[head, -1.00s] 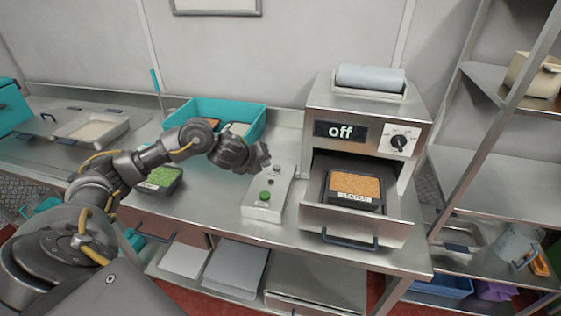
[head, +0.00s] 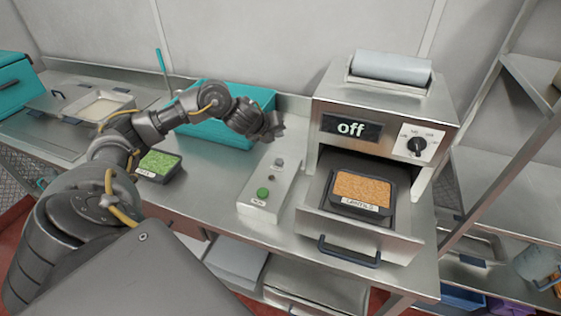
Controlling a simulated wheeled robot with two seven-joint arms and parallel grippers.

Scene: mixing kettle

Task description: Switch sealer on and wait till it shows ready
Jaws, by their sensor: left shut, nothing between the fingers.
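The sealer (head: 330,98) is a steel box on the counter. Its dark display (head: 351,128) reads "off". A dial (head: 416,145) sits on its front at the right. Its drawer (head: 312,222) is pulled out and holds a black tray of orange lentils (head: 361,188). A control box (head: 247,205) stands left of the drawer with a green button (head: 263,193) at its near end and a grey switch or knob (head: 279,162) at its far end. My left gripper (head: 279,127) is shut and empty, above the counter near the box's far end. My right gripper is not in view.
A teal crate (head: 262,98) stands behind my left arm. A tray with green contents (head: 160,165) sits on the counter at left. A roll of film (head: 391,67) lies on top of the sealer. Steel shelving (head: 500,192) stands at right.

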